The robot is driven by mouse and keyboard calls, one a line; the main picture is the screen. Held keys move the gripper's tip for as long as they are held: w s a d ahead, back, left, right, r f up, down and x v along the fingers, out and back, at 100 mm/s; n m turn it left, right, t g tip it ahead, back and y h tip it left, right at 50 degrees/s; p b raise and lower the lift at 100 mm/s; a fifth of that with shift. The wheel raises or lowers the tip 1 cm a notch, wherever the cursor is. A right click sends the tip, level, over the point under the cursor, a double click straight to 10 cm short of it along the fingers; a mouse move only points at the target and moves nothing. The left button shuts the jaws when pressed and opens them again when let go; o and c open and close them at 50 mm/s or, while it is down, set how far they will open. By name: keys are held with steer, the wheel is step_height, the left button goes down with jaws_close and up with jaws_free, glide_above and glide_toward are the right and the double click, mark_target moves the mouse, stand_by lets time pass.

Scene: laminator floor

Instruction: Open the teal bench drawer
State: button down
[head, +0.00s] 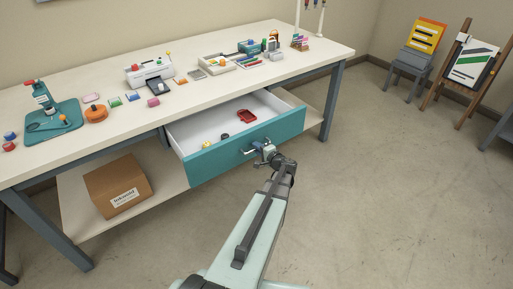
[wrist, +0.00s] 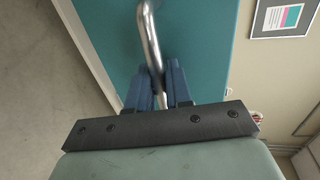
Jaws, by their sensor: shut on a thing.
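The teal bench drawer (head: 214,163) is pulled well out from under the white bench top in the head view. Its white inside holds a red thing (head: 246,116) and a few small yellow and dark pieces. My gripper (head: 259,147) is at the bar handle on the drawer front. In the wrist view the metal handle (wrist: 149,40) runs down between the blue fingers of my gripper (wrist: 158,88), which are shut on it. The teal drawer front (wrist: 105,35) fills much of that view.
The bench top (head: 208,96) carries a laminator (head: 150,71), trays and small items. A cardboard box (head: 117,185) sits on the lower shelf, left of the drawer. The floor (head: 380,190) in front and to the right is clear. A chair (head: 409,72) and an easel stand at the back right.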

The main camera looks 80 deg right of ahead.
steer(key=c, duration=1.2)
jaws_free()
steer(key=v, duration=1.3)
steer(key=shift+s+a, duration=0.25)
steer(key=shift+s, duration=0.05)
